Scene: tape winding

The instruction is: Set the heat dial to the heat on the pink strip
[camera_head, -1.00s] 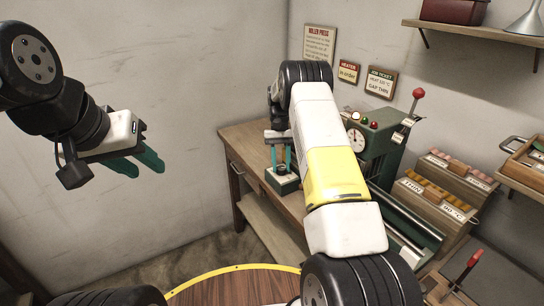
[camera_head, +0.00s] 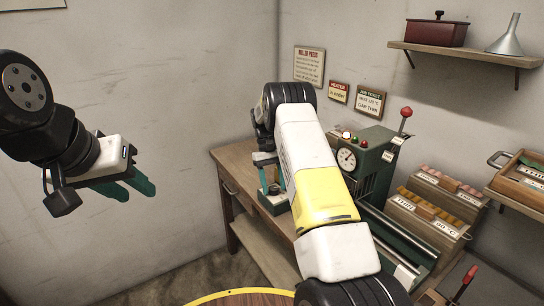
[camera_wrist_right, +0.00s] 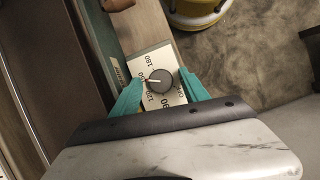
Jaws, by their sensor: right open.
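The heat dial is a grey round knob (camera_wrist_right: 160,80) on a white plate with printed numbers. In the head view, the dial's dark green base (camera_head: 273,199) stands on the bench, partly hidden by my right arm. A rack row of pink pieces (camera_head: 433,173) is at the right; its label is too small to read. My left gripper (camera_head: 139,192) is open and empty in the air.
The wooden bench (camera_head: 236,160) runs along the wall. A green roller press with a gauge (camera_head: 346,158) and red-knobbed lever (camera_head: 405,112) stands behind my right arm. A job ticket (camera_head: 370,101) hangs on the wall. A shelf (camera_head: 460,54) juts out at upper right.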

